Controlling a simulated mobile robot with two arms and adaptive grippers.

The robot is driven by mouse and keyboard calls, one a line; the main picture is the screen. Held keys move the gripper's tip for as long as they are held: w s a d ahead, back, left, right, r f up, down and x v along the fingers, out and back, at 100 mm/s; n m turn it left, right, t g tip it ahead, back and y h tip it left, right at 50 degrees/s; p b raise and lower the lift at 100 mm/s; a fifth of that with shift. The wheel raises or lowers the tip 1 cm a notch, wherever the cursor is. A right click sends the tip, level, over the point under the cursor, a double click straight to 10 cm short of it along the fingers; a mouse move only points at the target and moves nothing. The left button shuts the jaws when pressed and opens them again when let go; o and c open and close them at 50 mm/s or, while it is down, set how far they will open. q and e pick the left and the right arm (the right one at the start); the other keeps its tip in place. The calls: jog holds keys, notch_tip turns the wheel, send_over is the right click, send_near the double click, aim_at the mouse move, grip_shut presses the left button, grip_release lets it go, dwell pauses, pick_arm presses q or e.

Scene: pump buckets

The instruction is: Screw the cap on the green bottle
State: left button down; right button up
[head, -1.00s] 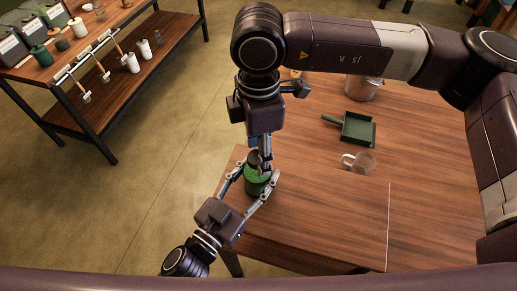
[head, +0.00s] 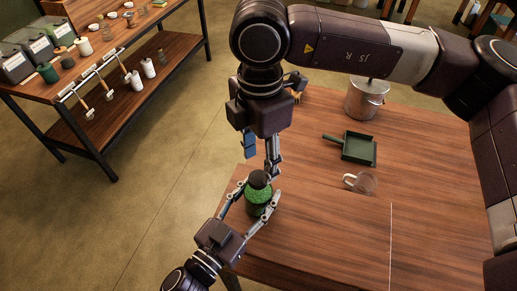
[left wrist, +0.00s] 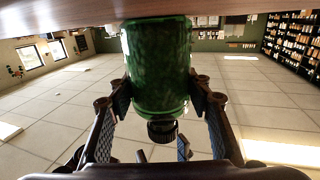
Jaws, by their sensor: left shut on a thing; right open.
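The green bottle (head: 257,201) stands upright near the left edge of the wooden table. Its black cap (head: 259,179) sits on top of the neck; I cannot tell how tight it is. My left gripper (head: 252,208) is shut around the bottle's body from the near side. In the left wrist view, which is upside down, the bottle (left wrist: 158,65) is between the left fingers and the cap (left wrist: 162,131) points down. My right gripper (head: 262,163) is open, pointing down, just above and behind the cap, with its fingers apart.
A green dustpan (head: 358,148), a clear mug (head: 362,182) and a metal pot (head: 366,98) stand on the table to the right. The table's front right is clear. A shelf (head: 140,60) with jars and hanging brushes stands at the upper left, across open floor.

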jog(key=n, duration=0.7)
jog(key=shift+r, duration=0.25)
jog(key=n, duration=0.7)
jog(key=shift+a+r, duration=0.1)
jog(key=shift+r, duration=0.1)
jog(key=n, duration=0.7)
jog(key=shift+r, duration=0.25)
jog(key=n, duration=0.7)
jog(key=shift+r, duration=0.2)
jog(key=n, duration=0.5)
jog(key=shift+r, duration=0.2)
jog(key=n, duration=0.5)
jog(key=shift+r, duration=0.15)
jog(key=n, duration=0.5)
jog(key=shift+r+n, duration=0.15)
jog(key=shift+n, duration=0.15)
jog(key=n, duration=0.5)
jog(key=shift+r, duration=0.15)
